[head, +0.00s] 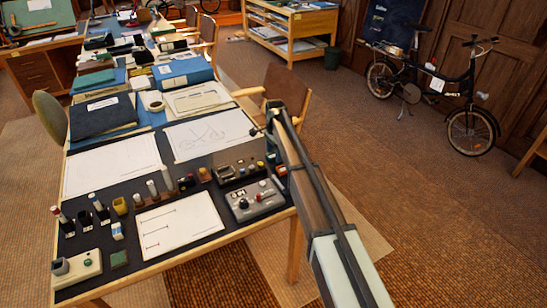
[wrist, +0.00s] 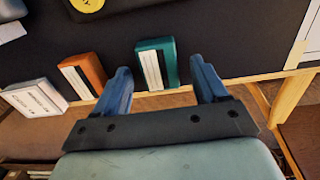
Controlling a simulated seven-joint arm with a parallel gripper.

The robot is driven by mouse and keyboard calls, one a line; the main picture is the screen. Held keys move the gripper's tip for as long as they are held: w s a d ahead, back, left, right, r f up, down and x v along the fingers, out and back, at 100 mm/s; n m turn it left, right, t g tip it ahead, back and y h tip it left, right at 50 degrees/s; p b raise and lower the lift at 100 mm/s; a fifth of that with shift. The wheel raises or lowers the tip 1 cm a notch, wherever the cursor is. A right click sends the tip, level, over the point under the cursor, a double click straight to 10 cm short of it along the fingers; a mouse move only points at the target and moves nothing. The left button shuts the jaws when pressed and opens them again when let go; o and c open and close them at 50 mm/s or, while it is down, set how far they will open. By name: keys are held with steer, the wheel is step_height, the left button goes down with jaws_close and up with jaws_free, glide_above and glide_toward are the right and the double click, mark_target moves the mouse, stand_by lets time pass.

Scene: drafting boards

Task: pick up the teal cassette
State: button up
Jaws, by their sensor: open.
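The teal cassette (wrist: 157,62) is a small teal box with a white label face, in the wrist view. It stands on the dark board near the table edge. My gripper (wrist: 160,68) is open, with its two blue fingers spread. The cassette shows in the gap between the fingertips, nearer the left finger. I cannot tell how far apart in depth they are, and nothing appears held. In the head view my arm reaches over the right side of the drafting table (head: 208,243), and I cannot clearly make out the fingers or the teal cassette there.
An orange box (wrist: 82,76) and a white box (wrist: 35,97) stand left of the cassette. A grey control box (head: 254,201), several small bottles and paper sheets (head: 180,222) cover the table. A chair (head: 289,88) stands beyond it. Open floor lies to the right.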

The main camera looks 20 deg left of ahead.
steer(key=shift+c, duration=0.4)
steer(key=c, duration=1.1)
steer(key=shift+o, duration=0.2)
